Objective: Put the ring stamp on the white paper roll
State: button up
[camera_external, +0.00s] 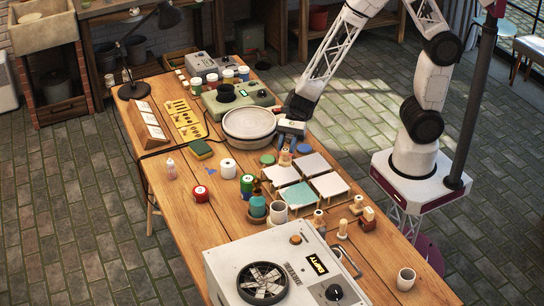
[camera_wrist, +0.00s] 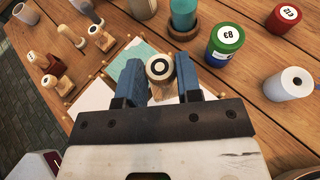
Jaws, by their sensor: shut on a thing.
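My gripper (camera_external: 287,143) is over the back edge of the tile group. In the wrist view its two blue fingers (camera_wrist: 159,76) are shut on the ring stamp (camera_wrist: 160,68), a wooden stamp with a black ring on its pale round top. The stamp also shows below my gripper in the external view (camera_external: 285,158); its lower part is hidden in the wrist view. The white paper roll (camera_external: 228,168) stands upright on the table, to the left of my gripper. In the wrist view the roll (camera_wrist: 291,83) is at the far right, apart from my gripper, with a dark hole in its top.
White and teal tiles (camera_external: 311,164) on small pegs lie below my gripper. Other wooden stamps (camera_external: 318,218) stand in front.

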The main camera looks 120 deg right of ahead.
jog(key=d+m+t+h, duration=0.2)
jog(key=d, duration=0.8)
jog(key=shift+d+r+m, duration=0.15)
jog(key=shift+d+m, duration=0.15)
jog(key=shift+d, duration=0.1)
jog(key=shift+w, duration=0.25)
send_over(230, 161)
jog(key=shift+f, duration=0.75)
jog(key=shift+f, duration=0.15)
jog(key=shift+f, duration=1.6)
jog(key=shift+f, duration=0.15)
jog(key=o, duration=0.9)
jog(key=shift+o, duration=0.2)
jog(key=shift+s+d, duration=0.1)
